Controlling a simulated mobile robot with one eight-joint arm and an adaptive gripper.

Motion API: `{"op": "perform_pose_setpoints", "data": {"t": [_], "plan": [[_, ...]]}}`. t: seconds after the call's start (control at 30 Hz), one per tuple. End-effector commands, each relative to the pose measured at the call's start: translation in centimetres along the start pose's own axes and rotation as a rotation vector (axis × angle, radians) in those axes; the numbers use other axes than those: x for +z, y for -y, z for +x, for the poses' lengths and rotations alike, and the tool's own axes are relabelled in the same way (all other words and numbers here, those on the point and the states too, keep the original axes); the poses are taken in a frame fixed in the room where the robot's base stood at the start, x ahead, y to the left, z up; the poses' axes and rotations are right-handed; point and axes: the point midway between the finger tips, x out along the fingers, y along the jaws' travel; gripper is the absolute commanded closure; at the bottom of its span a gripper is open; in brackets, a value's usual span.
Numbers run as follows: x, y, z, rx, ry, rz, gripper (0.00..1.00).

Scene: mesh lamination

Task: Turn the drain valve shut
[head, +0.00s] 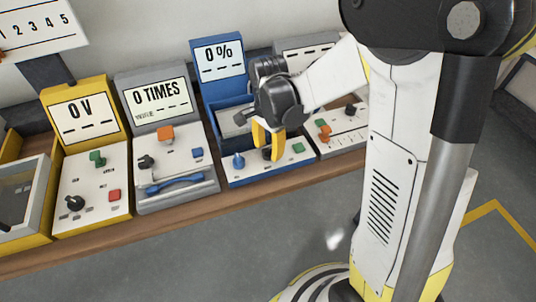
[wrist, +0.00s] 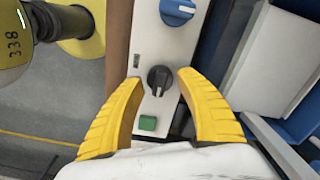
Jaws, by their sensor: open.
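The blue station marked 0 % (head: 216,55) has a blue knob (head: 238,160), a black knob and a green button (head: 298,147) on its white front panel. No label shows which knob is the drain valve. My gripper (head: 265,140) is over this panel with yellow fingers pointing down, partly hiding the black knob. In the wrist view, my open gripper (wrist: 158,79) has one finger on each side of the black knob (wrist: 161,78), with gaps visible. Its ridge runs nearly up-down there, with a white mark at the lower end. The blue knob (wrist: 177,11) is above, the green button (wrist: 148,123) below.
The grey 0 TIMES station (head: 160,100) and yellow 0 V station (head: 82,120) stand to the left. Another panel with orange controls (head: 340,125) stands close on the right. The brown bench edge (head: 190,208) runs in front, with open floor (head: 200,260) beyond.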

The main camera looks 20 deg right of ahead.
Motion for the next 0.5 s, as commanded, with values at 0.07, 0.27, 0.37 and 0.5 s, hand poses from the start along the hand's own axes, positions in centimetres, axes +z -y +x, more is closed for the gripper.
{"op": "perform_pose_setpoints", "data": {"t": [0.07, 0.27, 0.37, 0.5], "plan": [[0.00, 0.01, 0.99, 0.000, 0.000, 0.000, 0.57], [0.00, 0.00, 1.55, 0.000, 0.000, 0.000, 0.57], [0.00, 0.00, 1.50, 0.000, 0.000, -0.001, 0.57], [0.00, 0.00, 1.48, 0.000, 0.000, -0.001, 0.74]]}}
